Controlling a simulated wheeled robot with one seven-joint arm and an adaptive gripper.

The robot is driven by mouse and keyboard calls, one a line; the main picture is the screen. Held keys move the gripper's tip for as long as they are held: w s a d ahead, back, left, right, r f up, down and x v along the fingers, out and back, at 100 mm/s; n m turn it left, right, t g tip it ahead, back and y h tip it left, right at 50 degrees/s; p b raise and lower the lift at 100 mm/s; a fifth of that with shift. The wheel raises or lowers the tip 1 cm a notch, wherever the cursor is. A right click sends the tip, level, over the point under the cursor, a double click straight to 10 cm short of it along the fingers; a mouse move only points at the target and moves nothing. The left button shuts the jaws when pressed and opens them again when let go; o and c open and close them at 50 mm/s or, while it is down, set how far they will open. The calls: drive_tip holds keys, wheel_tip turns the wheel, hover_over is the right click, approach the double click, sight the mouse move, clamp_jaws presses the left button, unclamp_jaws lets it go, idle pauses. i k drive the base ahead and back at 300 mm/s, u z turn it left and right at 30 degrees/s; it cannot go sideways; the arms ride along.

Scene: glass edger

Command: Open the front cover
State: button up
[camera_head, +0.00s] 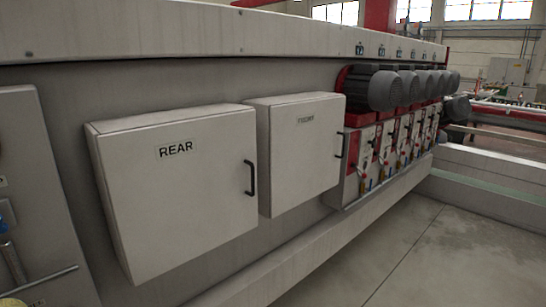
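Two pale box covers sit side by side on the long grey machine's side. The nearer cover (180,205) is labelled REAR and has a dark vertical handle (250,178) near its right edge. The farther, smaller cover (300,155) has a label (306,120) too small to read surely, and a dark handle (341,146) at its right edge. Both look shut. No cover clearly marked FRONT shows. My gripper is not in view, and nothing touches either cover.
Several dark grey motors (372,88) with red mounts stick out at right, beyond the covers. A low ledge (310,250) runs beneath the covers. A grey panel (38,170) stands at the left edge. The concrete floor (400,250) at lower right is clear.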

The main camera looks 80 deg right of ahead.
sight(306, 138)
drive_tip(key=z, duration=2.95)
drive_tip(key=k, duration=0.4)
drive_tip(key=z, duration=0.35)
drive_tip(key=i, duration=1.15)
drive_tip(key=u, duration=0.65)
